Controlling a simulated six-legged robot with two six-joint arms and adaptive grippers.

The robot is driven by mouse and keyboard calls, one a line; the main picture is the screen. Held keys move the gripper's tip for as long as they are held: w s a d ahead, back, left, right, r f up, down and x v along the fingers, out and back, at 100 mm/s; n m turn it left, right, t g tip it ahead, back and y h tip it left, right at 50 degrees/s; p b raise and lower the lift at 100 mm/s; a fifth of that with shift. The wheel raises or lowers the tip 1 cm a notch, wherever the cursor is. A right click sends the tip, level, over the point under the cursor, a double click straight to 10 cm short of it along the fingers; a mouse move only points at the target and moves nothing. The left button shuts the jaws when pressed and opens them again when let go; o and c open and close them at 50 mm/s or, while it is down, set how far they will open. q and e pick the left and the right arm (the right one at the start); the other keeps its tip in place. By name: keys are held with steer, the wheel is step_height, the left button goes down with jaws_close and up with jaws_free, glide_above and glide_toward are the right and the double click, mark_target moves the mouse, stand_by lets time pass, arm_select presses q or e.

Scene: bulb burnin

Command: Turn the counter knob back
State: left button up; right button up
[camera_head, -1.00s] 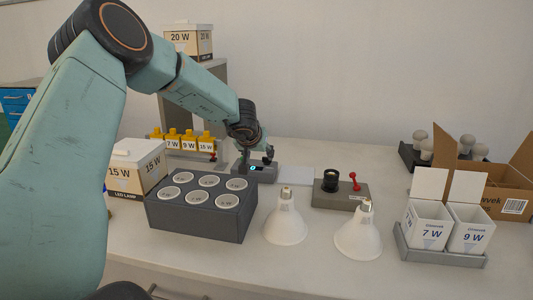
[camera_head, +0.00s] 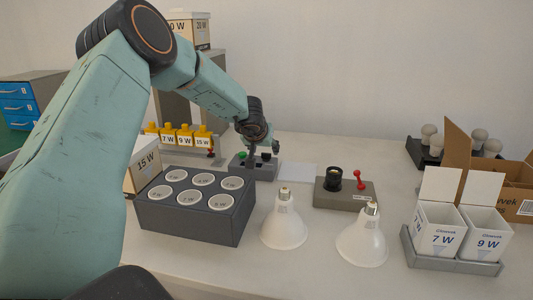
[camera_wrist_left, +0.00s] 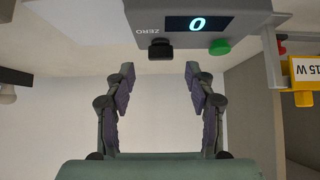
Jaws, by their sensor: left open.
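The counter (camera_head: 262,173) is a grey box on the table, behind the grey lamp block. The left wrist view shows the counter (camera_wrist_left: 255,22) upside down, with a lit display reading 0 (camera_wrist_left: 198,24), a black knob (camera_wrist_left: 160,50) beside the word ZERO, and a green button (camera_wrist_left: 220,46). My left gripper (camera_wrist_left: 160,73) is open and empty, its fingertips spread either side of the knob's line and apart from it. In the head view my left gripper (camera_head: 262,144) is over the counter, partly hiding it. My right gripper is not in view.
A grey block with several round sockets (camera_head: 150,213) stands in front of the counter. Two white bulbs (camera_head: 284,228) (camera_head: 362,240), a grey box with a red lever (camera_head: 345,198) and a tray of cartons (camera_head: 455,262) are to the right. Yellow labelled blocks (camera_head: 184,135) stand left.

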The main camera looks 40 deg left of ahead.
mark_target(265, 161)
arm_select(q)
steer(key=shift+x, duration=1.2)
steer(key=shift+w+a+f, duration=0.25)
steer(key=shift+w+f, duration=0.2)
steer(key=shift+w+a+f, duration=0.1)
steer(key=shift+a, duration=0.1)
steer(key=c, duration=0.4)
jaws_close()
